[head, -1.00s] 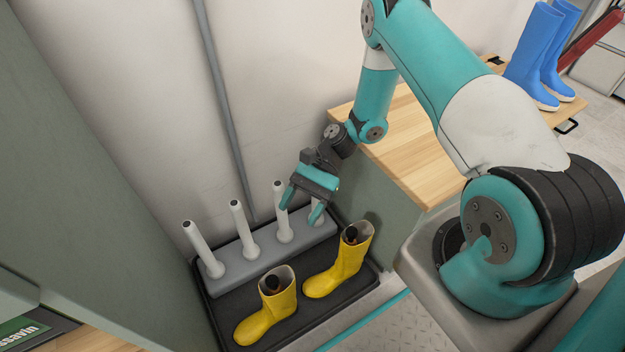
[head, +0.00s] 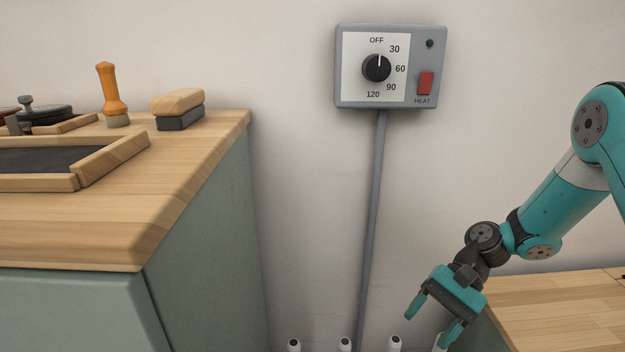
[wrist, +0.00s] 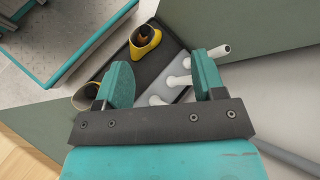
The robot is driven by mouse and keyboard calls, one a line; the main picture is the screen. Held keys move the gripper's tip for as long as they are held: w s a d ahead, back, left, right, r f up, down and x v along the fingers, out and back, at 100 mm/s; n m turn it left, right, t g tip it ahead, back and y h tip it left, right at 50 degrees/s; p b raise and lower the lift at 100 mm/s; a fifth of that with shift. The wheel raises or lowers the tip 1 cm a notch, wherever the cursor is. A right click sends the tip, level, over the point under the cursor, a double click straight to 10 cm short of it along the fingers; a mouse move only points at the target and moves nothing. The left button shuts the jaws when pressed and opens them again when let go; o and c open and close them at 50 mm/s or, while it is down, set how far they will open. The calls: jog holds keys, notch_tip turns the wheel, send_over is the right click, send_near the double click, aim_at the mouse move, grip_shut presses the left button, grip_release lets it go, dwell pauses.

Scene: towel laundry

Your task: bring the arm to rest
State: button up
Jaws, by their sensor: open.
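My gripper (head: 431,325) is open and empty at the lower right of the head view. Its fingers point down, above the white pegs and next to the right wooden worktop. My arm is bent, coming in from the right edge. In the wrist view my gripper (wrist: 160,75) has its two teal fingers apart with nothing held between them. The yellow boots (wrist: 147,40) stand below on the dark tray (wrist: 158,62), beyond the fingers.
White pegs (head: 394,344) show at the bottom. A wall control box (head: 343,95) has a dial pointing near OFF, a red switch and an unlit lamp. The right worktop (head: 560,305) is mostly bare.

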jog(key=s+a+r+n+t+h, duration=0.2)
jog(key=s+a+r+n+t, duration=0.1)
jog(key=s+r+n, duration=0.55)
jog(key=s+a+r+n+t+h, duration=0.3)
jog(key=s+a+r+n, duration=0.15)
jog(key=s+r, duration=0.55)
notch_tip(320, 180, up, 33)
jog(key=w+d+p, duration=0.1)
jog(key=p, duration=3.1)
jog(key=shift+w+r+p, duration=0.15)
jog(key=shift+w+p, duration=0.05)
jog(key=shift+p, duration=0.1)
